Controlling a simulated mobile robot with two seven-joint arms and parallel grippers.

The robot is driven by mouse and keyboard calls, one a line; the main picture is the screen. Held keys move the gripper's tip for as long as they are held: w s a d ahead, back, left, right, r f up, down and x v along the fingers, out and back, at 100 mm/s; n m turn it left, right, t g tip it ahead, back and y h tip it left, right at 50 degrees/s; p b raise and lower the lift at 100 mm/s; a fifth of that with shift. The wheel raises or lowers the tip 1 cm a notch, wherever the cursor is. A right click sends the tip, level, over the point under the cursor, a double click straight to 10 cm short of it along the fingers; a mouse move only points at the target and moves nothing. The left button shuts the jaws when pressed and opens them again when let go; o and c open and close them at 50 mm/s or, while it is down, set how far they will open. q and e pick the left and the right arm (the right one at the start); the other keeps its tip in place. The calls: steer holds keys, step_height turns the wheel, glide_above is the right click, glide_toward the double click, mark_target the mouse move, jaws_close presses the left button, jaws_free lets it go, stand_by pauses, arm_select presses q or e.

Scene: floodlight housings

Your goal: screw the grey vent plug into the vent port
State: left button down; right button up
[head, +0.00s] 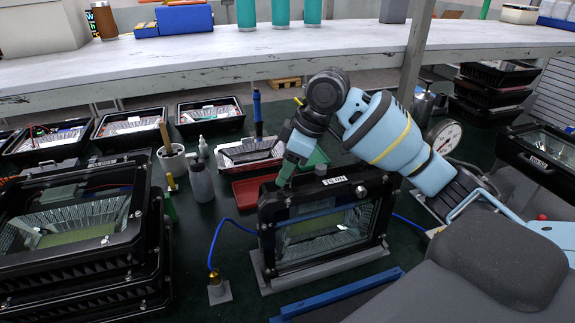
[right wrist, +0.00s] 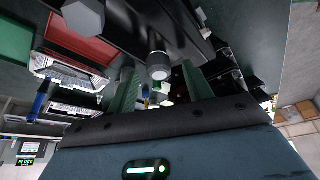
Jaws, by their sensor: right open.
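The black floodlight housing (head: 322,192) stands upright on a grey stand, with a glass front. My right gripper (head: 284,180) reaches down over the left part of its top edge. In the right wrist view, the gripper's green fingers (right wrist: 162,88) are apart. A grey round-headed fitting (right wrist: 158,66), which looks like the vent plug, shows between them at the housing; I cannot tell how deep it sits. A grey hex fitting (right wrist: 85,16) shows farther left. The vent port cannot be made out. My left gripper is not in view.
Stacked housings (head: 80,230) stand at the left. A blue hose runs from a brass fitting (head: 215,280) to the housing. A red tray (head: 252,190), a grey bottle (head: 201,182) and a pressure gauge (head: 445,137) are nearby. A blue bar (head: 340,292) lies in front.

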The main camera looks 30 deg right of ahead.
steer(key=v, duration=0.7)
steer(key=shift+r, duration=0.4)
steer(key=shift+s+f, duration=0.1)
steer(key=shift+s, duration=0.1)
